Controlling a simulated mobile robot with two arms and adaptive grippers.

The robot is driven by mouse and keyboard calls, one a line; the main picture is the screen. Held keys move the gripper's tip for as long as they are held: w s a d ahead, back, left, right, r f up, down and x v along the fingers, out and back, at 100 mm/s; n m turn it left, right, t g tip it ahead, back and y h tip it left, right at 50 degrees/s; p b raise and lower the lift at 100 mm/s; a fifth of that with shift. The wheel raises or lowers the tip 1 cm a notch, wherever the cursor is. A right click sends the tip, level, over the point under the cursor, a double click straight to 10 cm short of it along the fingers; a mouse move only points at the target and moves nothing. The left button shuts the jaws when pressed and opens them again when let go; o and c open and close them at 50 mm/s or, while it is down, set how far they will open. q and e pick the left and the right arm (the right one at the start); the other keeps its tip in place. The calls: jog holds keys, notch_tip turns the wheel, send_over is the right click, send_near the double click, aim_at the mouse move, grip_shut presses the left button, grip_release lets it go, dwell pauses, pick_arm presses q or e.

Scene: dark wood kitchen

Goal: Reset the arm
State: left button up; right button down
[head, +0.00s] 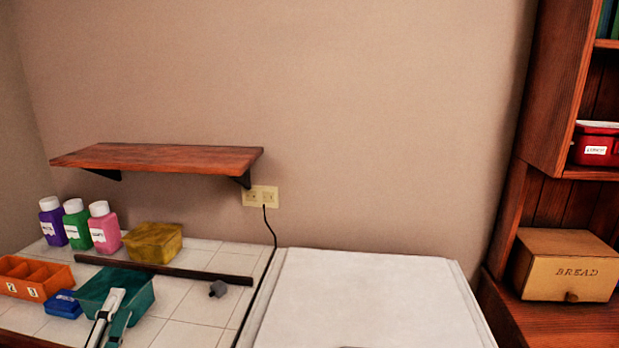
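No held object can be seen.
At left, a tiled counter (185,325) holds three bottles (104,232), a yellow box (153,243), an orange bin (35,278), a blue box (64,304) and a teal container (125,290). A wooden shelf (160,158) hangs above. A bread box (567,268) stands right.

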pick_arm(q)
jog(key=s+d+f+n+g+y, duration=0.1)
jog(key=s+f+n+g+y, duration=0.1)
jog(key=s+f+n+g, duration=0.45)
jog(key=s+d+f+n+g+y, duration=0.1)
jog(key=s+f+n+g, duration=0.25)
jog(key=f+n, duration=0.55)
jog(key=s+d+f+n+g+h, duration=0.1)
jog(key=s+d+f+g+h, duration=0.2)
jog(key=s+d+f, duration=0.4)
jog(key=s+d+f+g+h, duration=0.2)
jog(key=s+d+f+g, duration=0.3)
jog(key=s, duration=0.5)
notch_tip(320, 180, down, 26)
jog(key=s+d+f, duration=0.1)
jog(key=s+d, duration=0.1)
jog(key=s+a+f+g, duration=0.1)
jog(key=s+a+f, duration=0.2)
jog(key=s+f, duration=1.2)
jog(key=shift+s+a+g, duration=0.15)
jog(key=shift+s+g, duration=0.15)
jog(key=shift+s, duration=0.75)
